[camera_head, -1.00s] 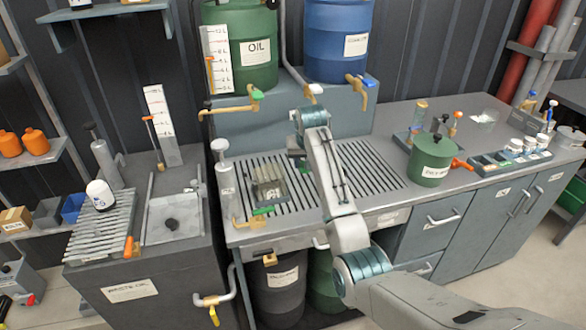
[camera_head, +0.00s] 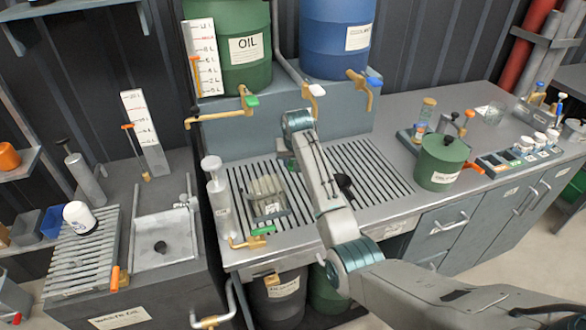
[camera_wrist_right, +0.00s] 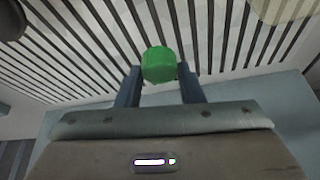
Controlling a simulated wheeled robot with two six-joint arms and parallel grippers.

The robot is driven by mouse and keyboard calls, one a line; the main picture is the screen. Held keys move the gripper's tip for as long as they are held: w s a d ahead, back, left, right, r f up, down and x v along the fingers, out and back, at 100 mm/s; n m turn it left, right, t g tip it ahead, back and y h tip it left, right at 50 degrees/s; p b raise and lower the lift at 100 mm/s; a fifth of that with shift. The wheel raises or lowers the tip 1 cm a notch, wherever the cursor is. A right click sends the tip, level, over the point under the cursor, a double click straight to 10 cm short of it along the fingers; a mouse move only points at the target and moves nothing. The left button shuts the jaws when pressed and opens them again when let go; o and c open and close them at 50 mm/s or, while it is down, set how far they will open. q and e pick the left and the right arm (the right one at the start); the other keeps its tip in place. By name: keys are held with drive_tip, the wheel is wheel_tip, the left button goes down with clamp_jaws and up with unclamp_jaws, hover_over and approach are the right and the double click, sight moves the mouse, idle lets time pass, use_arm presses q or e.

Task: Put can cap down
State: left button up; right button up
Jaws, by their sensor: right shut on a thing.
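My right arm reaches over the slatted drain area (camera_head: 385,172) of the workbench. In the wrist view my right gripper (camera_wrist_right: 158,76) is shut on a green can cap (camera_wrist_right: 159,63), holding it between the two fingertips with the slats behind. Whether the cap touches the slats cannot be told. A green can (camera_head: 441,160) with an orange spout stands upright on the bench to the right of the slats. My left gripper is not in view.
A dark object (camera_head: 345,187) lies on the slats right of my arm. Green (camera_head: 238,48) and blue (camera_head: 337,38) drums with taps stand behind. Bare slats show on the right.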

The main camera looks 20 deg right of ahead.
sight(293, 176)
drive_tip(key=shift+f, duration=0.4)
drive_tip(key=x, duration=0.2)
drive_tip(key=shift+s+f+p, duration=0.15)
drive_tip(key=shift+f+p, duration=0.25)
drive_tip(key=shift+f, duration=0.75)
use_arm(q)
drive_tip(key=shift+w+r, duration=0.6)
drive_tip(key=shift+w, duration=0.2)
use_arm(e)
drive_tip(key=o, duration=0.9)
drive_tip(key=shift+f, duration=0.1)
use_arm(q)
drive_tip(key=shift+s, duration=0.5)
use_arm(e)
drive_tip(key=shift+o, duration=0.2)
use_arm(q)
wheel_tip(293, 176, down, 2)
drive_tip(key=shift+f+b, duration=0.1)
drive_tip(key=shift+b, duration=0.85)
use_arm(e)
drive_tip(key=v, duration=1.2)
drive_tip(key=shift+r, duration=0.2)
